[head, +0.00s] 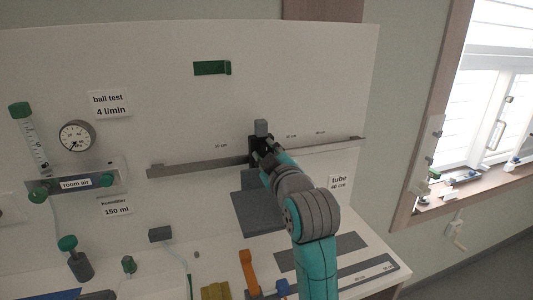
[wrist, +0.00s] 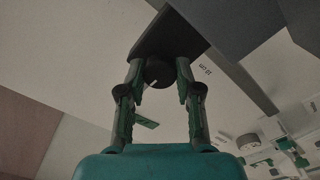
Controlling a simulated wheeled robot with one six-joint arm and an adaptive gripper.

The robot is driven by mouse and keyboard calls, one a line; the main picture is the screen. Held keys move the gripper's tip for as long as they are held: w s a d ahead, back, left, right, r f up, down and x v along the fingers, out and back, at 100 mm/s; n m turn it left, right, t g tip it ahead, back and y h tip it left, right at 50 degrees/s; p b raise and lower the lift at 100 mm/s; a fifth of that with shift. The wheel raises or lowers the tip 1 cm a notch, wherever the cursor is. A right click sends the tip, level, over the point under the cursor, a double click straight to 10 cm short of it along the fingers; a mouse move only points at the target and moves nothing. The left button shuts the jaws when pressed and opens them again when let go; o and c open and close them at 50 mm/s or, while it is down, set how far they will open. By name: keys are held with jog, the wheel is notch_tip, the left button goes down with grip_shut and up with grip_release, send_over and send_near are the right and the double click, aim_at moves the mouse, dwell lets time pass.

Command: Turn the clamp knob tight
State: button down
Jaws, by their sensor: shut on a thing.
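The clamp (head: 254,146), dark with a grey block on top, sits on the grey rail (head: 195,167) across the white panel. Its knob is hidden by my arm in the head view. In the wrist view the knob (wrist: 159,71) is dark and round with a pale mark on its face, in front of the dark clamp body (wrist: 170,38). My gripper (wrist: 159,80) is shut on the knob, one finger on each side. In the head view my gripper (head: 266,152) reaches the clamp from the front right.
A dark grey plate (head: 256,213) lies below the clamp. A pressure gauge (head: 77,136) and a green-capped flow tube (head: 30,135) are at the left. An orange piece (head: 249,271) and a blue piece (head: 283,288) stand near my arm. A green bracket (head: 211,68) is above.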

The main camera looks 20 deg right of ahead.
jog(key=m, duration=0.5)
jog(key=shift+m, duration=0.3)
jog(key=m, duration=0.6)
jog(key=shift+d, duration=0.1)
jog(key=m, duration=0.5)
jog(key=shift+m, duration=0.4)
jog(key=m, duration=0.5)
jog(key=shift+d+f+m, duration=0.1)
jog(key=shift+f+m, duration=0.05)
jog(key=shift+m, duration=0.25)
jog(key=c, duration=0.8)
grip_release()
